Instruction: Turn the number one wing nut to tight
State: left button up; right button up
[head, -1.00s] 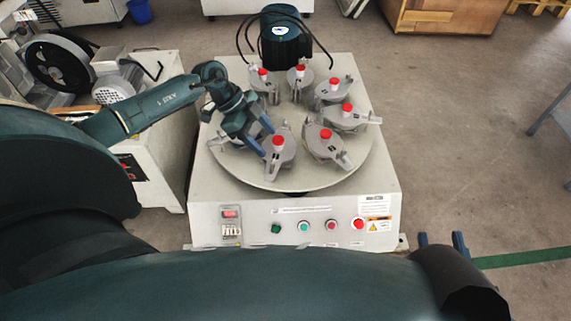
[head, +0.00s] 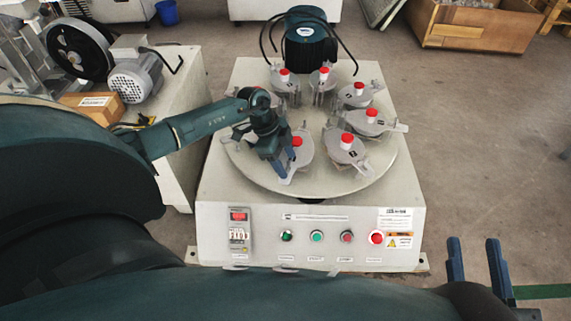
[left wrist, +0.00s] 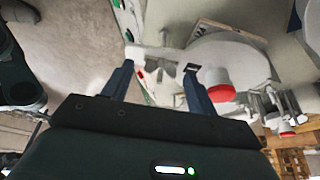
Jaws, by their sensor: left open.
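Several grey lidded jars with red-topped knobs and wing-shaped clamps stand in a ring on the round turntable (head: 330,187). My left gripper (head: 284,178) is open and points down at the near-left jar (head: 303,150), hiding part of it; its red knob (head: 297,141) shows beside the gripper. In the left wrist view, a grey wing end (left wrist: 160,65) shows between the open left fingers (left wrist: 160,70), with a red knob (left wrist: 217,85) just right of them. I cannot tell whether they touch. No number is readable on this jar. My right gripper (head: 476,265) is open and empty at the lower right.
The machine's front panel (head: 310,240) has a row of buttons. A dark motor (head: 304,45) with cables stands behind the turntable. Neighbouring jars (head: 346,148) are close to the left gripper. A motor unit (head: 135,78) and box stand left.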

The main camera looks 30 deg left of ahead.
pick_arm(q)
jog(key=shift+f, duration=0.25)
jog(key=shift+c, duration=0.6)
jog(key=c, duration=0.9)
jog(key=shift+o, duration=0.2)
